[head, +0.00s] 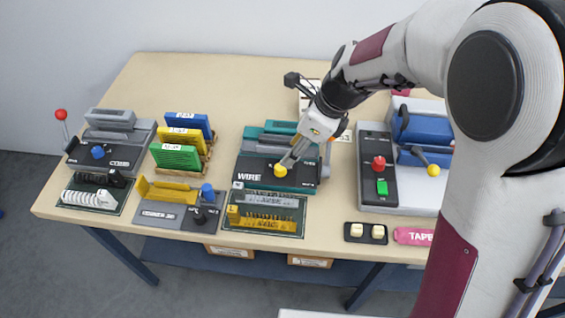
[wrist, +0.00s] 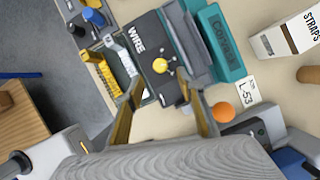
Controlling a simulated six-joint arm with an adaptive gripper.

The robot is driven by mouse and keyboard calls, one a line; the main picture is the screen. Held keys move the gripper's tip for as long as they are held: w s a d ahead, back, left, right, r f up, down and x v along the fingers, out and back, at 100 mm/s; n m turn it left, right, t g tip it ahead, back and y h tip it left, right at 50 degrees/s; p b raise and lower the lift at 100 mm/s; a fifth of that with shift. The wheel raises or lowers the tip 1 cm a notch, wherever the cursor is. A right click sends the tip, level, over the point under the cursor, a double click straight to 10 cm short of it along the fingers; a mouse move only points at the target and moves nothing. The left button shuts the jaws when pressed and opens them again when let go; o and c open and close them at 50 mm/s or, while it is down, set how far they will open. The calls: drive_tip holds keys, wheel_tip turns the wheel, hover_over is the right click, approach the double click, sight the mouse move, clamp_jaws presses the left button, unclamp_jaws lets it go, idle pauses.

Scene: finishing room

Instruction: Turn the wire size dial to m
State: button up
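The wire machine (head: 250,165) is a dark grey and teal unit marked WIRE in the middle of the table. Its yellow dial (head: 280,170) is on the front part of the top; marks beside it are too small to read. In the wrist view the dial (wrist: 161,65) shows just beyond my fingertips, over the machine's dark face (wrist: 143,42). My gripper (wrist: 165,90) is open and empty, its two fingers wide apart. In the head view my gripper (head: 289,160) is right at the dial and partly hides the machine; I cannot tell whether it touches.
A rack of blue, yellow and green pieces (head: 176,157) and a comb machine (head: 110,140) stand to the left. A tray of combs (head: 265,228) lies in front. A machine with red and green buttons (head: 377,200) stands to the right. An orange ball-like thing (wrist: 223,111) is near the right finger.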

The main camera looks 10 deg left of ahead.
sight(281, 167)
drive_tip(key=shift+f, duration=0.1)
idle(0.3)
drive_tip(key=shift+x, duration=3.85)
clamp_jaws()
